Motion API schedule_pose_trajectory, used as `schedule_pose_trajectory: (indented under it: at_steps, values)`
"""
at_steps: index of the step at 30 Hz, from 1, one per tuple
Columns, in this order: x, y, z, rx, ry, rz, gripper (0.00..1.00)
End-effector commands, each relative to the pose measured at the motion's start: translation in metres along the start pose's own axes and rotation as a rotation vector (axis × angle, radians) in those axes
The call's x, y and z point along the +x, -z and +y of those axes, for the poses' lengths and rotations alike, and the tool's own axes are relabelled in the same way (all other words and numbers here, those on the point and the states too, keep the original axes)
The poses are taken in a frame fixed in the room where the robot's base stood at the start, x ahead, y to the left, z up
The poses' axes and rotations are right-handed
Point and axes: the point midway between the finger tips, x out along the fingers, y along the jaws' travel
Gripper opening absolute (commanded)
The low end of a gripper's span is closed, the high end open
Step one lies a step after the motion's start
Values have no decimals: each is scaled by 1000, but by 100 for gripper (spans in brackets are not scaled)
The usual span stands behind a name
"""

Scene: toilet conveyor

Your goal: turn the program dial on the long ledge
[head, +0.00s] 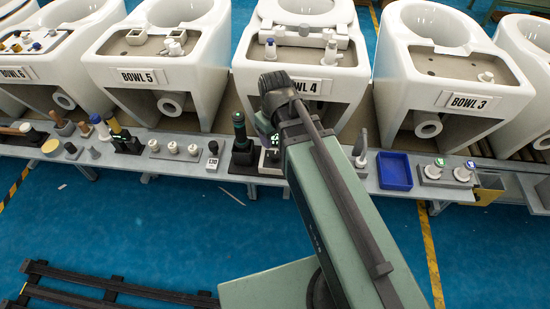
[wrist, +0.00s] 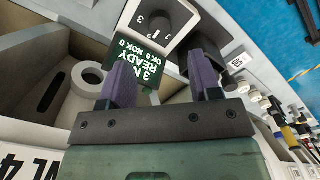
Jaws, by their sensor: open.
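A dark stand with an upright green-black tool (head: 240,130) is left of the box. A grey pointed item (head: 360,145) and a blue tray (head: 394,171) are to the right. White toilet bowls, including BOWL 4 (head: 301,84), stand close behind the ledge. Blue floor lies in front.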

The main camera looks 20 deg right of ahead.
Motion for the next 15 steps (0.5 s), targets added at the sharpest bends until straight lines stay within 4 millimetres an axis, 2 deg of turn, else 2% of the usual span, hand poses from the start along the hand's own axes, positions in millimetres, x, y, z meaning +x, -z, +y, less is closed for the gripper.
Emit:
schedule_pose_trajectory:
  at_steps: [1,7,10,15]
  values:
    - [23,0,0,0,0,0,57]
    - [71,0,0,1,0,0,57]
    - [84,0,0,1,0,0,57]
    - [84,0,0,1,0,0,57]
